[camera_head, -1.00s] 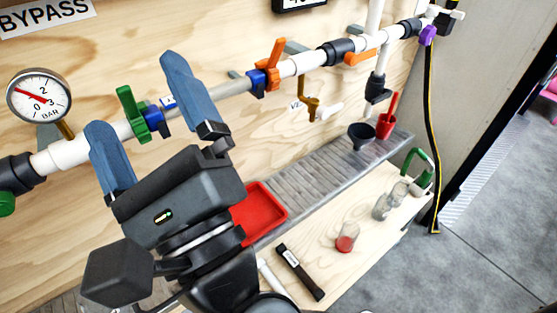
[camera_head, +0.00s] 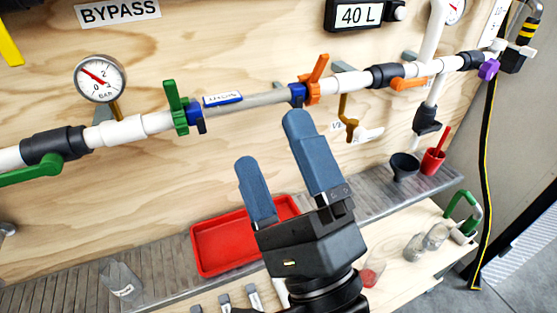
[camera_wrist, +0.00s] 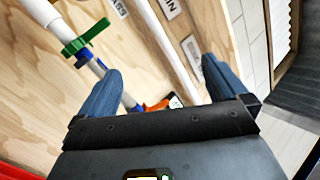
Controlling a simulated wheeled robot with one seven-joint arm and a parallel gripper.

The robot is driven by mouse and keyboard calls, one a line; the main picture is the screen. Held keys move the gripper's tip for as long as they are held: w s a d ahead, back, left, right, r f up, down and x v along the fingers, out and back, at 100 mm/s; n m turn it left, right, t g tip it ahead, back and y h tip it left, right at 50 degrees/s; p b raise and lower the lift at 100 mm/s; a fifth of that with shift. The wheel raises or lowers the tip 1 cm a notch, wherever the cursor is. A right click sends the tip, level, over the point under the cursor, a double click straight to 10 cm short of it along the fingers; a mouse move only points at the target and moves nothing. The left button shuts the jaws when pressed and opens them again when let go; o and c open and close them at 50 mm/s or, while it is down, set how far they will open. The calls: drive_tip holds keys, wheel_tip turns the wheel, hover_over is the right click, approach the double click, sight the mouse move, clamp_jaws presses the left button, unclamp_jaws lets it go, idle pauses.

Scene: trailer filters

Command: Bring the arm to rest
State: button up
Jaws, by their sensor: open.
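My gripper (camera_head: 277,163) is in the head view, in front of the plywood panel and below the white pipe run (camera_head: 128,127). Its two blue fingers point up and stand wide apart with nothing between them. A grey filter section (camera_head: 250,103) with a label lies in the pipe between the green valve (camera_head: 177,107) and the orange valve (camera_head: 314,80). The gripper is apart from the pipe as far as I can tell. In the wrist view both fingers (camera_wrist: 168,85) show, also empty, with the green valve (camera_wrist: 86,38) at upper left.
A red tray (camera_head: 213,249) sits on the metal shelf behind my gripper. A funnel (camera_head: 404,167) and red cup (camera_head: 433,160) stand right on the shelf. Glass jars (camera_head: 425,240) stand on the lower bench. A gauge (camera_head: 100,78) is at left. Open floor lies at right.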

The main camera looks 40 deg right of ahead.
idle(0.4)
drive_tip(key=s+d+f+n+g+y, duration=0.2)
drive_tip(key=s+d+f+n+g, duration=0.1)
drive_tip(key=s+f+n, duration=0.6)
drive_tip(key=s+d+f+n+g+y, duration=0.2)
drive_tip(key=s+f+n+g, duration=0.4)
drive_tip(key=s+f+n, duration=0.3)
drive_tip(key=s+n, duration=0.4)
drive_tip(key=n, duration=0.1)
drive_tip(key=shift+d+n+y, duration=0.3)
drive_tip(key=shift+d+n, duration=0.1)
idle(0.3)
